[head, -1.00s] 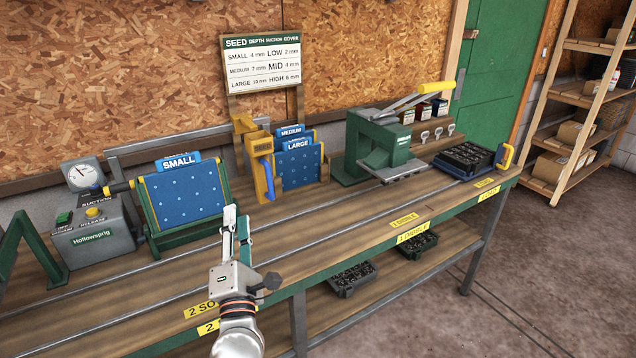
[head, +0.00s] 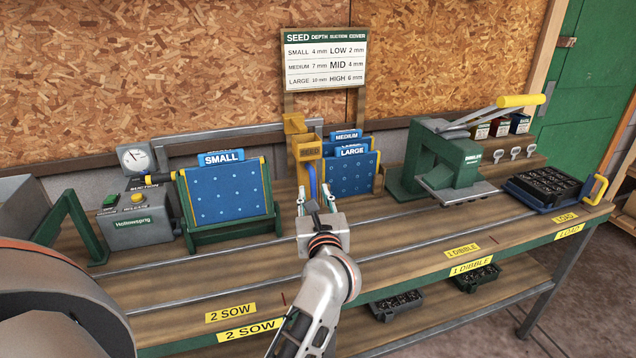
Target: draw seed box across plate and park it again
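The yellow seed box (head: 307,150), marked SEED, stands behind the rails, left of the stored plates. Its blue handle (head: 312,180) faces me. The blue SMALL plate (head: 226,192) with its grid of dots leans in a green frame (head: 236,236) to the left of the box. My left gripper (head: 315,196) is in front of the seed box. Its fingers are spread, one on each side of the blue handle's lower part; I cannot tell whether they touch it. My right gripper is out of view.
MEDIUM and LARGE plates (head: 352,175) stand right of the box. A green dibble press (head: 450,165) and black tray (head: 545,187) are farther right. The suction unit (head: 140,218) is at left. The bench front near the 2 SOW label (head: 231,312) is clear.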

